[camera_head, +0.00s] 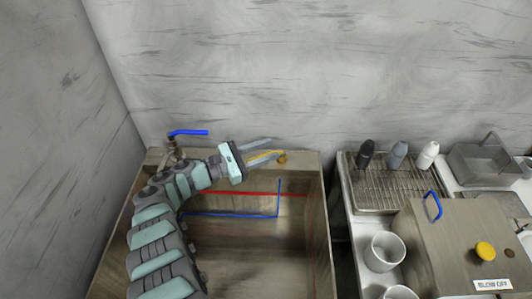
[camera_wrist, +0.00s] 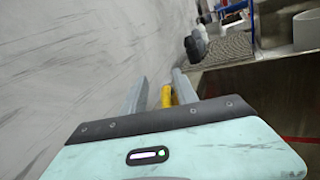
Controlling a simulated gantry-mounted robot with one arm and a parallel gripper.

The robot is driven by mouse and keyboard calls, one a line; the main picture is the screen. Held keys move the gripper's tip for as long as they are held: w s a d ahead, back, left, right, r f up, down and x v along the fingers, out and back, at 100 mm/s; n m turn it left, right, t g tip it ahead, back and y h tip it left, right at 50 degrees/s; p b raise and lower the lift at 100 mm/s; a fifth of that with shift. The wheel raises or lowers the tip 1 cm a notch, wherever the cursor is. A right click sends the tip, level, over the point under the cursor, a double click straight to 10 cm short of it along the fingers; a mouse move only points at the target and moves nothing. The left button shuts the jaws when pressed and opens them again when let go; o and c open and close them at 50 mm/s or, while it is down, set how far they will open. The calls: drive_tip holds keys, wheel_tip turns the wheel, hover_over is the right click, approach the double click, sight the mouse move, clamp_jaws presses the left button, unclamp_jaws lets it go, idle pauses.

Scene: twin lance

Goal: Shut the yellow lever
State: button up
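The yellow lever (camera_head: 264,155) is at the back rim of the basin, right of the blue lever (camera_head: 190,132). My gripper (camera_head: 273,147) reaches to it from the left, with its two grey fingers pointing right. In the wrist view the yellow lever (camera_wrist: 166,97) shows between the fingers of my gripper (camera_wrist: 161,77), closer to the right finger. The fingers stand apart, with a gap on the lever's left side. I cannot tell whether the right finger touches it. The lever's near end is hidden behind my gripper's body.
The basin (camera_head: 322,220) has a red pipe (camera_head: 285,194) and a blue pipe (camera_head: 240,216) in it. On the right are a rack (camera_head: 375,195) with three bottles, white cups (camera_head: 384,252) and a box with a yellow button (camera_head: 485,251). The grey wall is close behind the lever.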

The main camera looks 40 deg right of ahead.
sight(266, 154)
wheel_tip(266, 154, up, 18)
drive_tip(key=p, duration=0.5)
